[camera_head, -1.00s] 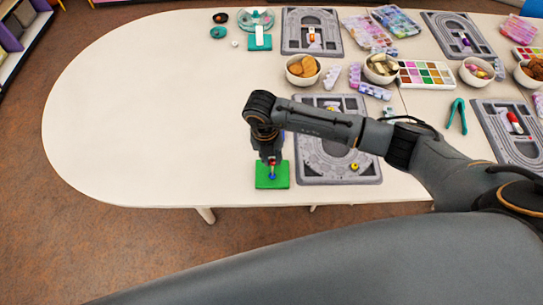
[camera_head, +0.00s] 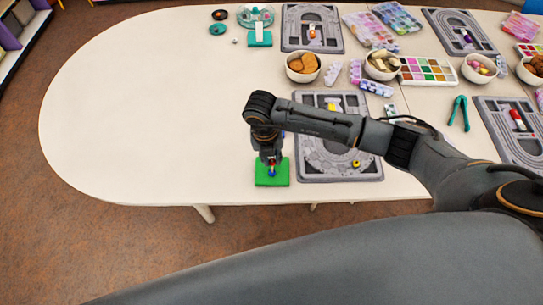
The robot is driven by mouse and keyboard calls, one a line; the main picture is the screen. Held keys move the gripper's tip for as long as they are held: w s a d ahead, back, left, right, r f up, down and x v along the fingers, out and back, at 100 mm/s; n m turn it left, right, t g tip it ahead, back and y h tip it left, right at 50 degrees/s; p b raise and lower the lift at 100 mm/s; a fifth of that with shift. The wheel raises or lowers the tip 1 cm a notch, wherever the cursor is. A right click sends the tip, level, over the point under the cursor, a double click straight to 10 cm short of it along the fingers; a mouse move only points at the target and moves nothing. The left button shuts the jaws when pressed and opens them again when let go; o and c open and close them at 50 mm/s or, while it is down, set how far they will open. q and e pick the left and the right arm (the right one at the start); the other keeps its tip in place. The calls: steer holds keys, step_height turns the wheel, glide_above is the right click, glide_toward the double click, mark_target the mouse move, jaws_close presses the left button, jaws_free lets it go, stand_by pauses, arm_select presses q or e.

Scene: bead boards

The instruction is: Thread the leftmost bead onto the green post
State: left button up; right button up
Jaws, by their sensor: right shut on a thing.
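My right gripper (camera_head: 271,172) points down over the green base (camera_head: 264,183) at the table's front edge. It is shut on a small bead, with red and blue spots showing at its fingertips. The bead's full shape is too small to make out. The green post is hidden or too small to see, so I cannot tell whether the bead is around it. A yellow bead (camera_head: 356,163) lies on the near grey bead board (camera_head: 373,172), just right of the gripper. My forearm covers part of this board. My left gripper is out of view.
Bowls (camera_head: 289,68), a colour tray (camera_head: 399,80) and another grey board (camera_head: 289,44) stand behind. Teal pliers (camera_head: 453,112) lie to the right. The table's left side (camera_head: 130,120) is clear.

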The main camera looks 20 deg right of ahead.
steer(key=o, duration=0.8)
steer(key=shift+o, duration=0.2)
step_height(320, 180, up, 12)
steer(key=a, duration=0.1)
steer(key=shift+w+a, duration=0.15)
steer(key=shift+w, duration=0.05)
